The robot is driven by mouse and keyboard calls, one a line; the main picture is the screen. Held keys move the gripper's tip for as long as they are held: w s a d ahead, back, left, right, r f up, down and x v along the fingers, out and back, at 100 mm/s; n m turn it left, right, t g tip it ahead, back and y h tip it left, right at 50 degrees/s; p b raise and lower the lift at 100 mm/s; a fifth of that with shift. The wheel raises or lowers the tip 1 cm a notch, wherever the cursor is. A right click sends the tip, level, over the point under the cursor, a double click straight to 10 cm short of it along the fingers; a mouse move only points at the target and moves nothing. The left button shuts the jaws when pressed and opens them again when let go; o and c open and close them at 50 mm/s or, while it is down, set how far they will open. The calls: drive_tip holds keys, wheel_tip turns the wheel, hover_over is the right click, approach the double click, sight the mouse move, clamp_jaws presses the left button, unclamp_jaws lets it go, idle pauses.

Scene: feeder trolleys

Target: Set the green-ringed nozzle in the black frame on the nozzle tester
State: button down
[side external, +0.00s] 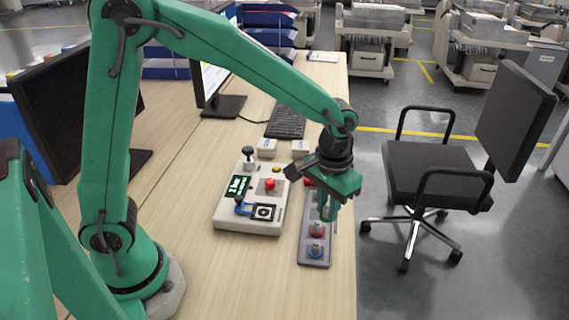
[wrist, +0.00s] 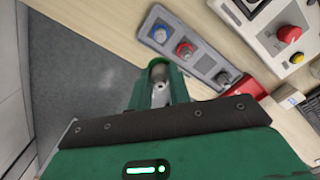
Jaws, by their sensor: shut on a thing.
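My gripper (side external: 328,212) hangs over the grey nozzle rack (side external: 313,263), fingers pointing down. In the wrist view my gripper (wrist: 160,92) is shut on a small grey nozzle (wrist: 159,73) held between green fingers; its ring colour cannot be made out. The nozzle tester (side external: 232,223) is a pale box left of the gripper. Its black frame (side external: 263,212) with a white square inside lies flat at the front, apart from the held nozzle.
The rack bears a red-ringed nozzle (side external: 317,229) and a blue-ringed nozzle (side external: 315,250). A blue clamp (side external: 240,207) stands beside the frame, near a red button (side external: 270,184) and a black-knobbed lever (side external: 248,155). Small white boxes (side external: 267,148) lie behind.

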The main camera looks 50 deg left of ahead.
idle(0.3)
drive_tip(key=s+a+n, duration=0.2)
drive_tip(key=a+n, duration=0.1)
drive_tip(key=a, duration=0.5)
drive_tip(key=n, duration=0.3)
hover_over(263, 212)
drive_tip(key=shift+d+f, duration=0.1)
drive_tip(key=shift+f, duration=0.1)
drive_tip(key=shift+f, duration=0.15)
drive_tip(key=shift+f, duration=2.9)
drive_tip(key=shift+f, duration=0.35)
drive_tip(key=c, duration=1.2)
unclamp_jaws()
drive_tip(key=shift+c, duration=0.2)
